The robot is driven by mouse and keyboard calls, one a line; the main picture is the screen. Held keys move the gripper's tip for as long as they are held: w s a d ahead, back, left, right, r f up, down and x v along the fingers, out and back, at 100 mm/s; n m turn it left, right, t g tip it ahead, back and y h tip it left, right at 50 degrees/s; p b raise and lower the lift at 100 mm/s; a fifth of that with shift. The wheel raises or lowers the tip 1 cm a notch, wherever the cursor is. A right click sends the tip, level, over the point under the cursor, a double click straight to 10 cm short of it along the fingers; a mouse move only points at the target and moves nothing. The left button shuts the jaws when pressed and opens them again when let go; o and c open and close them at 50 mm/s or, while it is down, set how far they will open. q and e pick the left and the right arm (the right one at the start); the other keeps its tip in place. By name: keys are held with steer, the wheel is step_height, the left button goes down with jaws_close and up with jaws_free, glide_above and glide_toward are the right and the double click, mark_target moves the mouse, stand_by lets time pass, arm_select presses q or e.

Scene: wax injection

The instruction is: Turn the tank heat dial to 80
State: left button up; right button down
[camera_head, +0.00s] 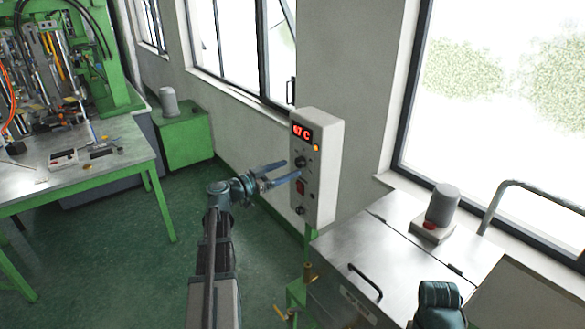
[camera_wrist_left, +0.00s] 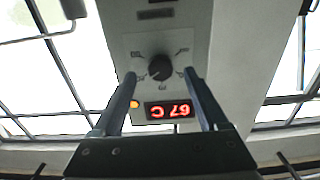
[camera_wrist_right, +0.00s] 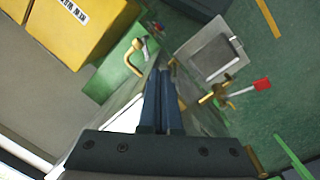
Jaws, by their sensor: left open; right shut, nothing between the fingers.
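The white control box (camera_head: 325,165) hangs by the window wall, with a red display (camera_head: 302,131) reading 67 C. The black heat dial (camera_head: 300,162) sits below the display, partly hidden by a finger. In the left wrist view, the box is upside down, and the dial (camera_wrist_left: 160,67) with its printed scale lies between the fingertips. My left gripper (camera_head: 291,170) is open in front of the box, one finger on each side of the dial. I cannot tell whether they touch it. My right gripper (camera_wrist_right: 162,72) is shut and empty, away from the box.
A metal-topped tank (camera_head: 385,255) with a handle and a grey cylinder (camera_head: 442,204) stands right of the box. A green workbench (camera_head: 80,160) is at left. Yellow bins (camera_wrist_right: 75,35) and a red-tipped brass valve (camera_wrist_right: 225,95) show below my right gripper. Floor between is clear.

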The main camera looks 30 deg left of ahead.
arm_select(q)
steer(key=v, duration=1)
steer(key=shift+s+a, duration=0.15)
steer(key=shift+s, duration=0.15)
steer(key=shift+f, duration=0.1)
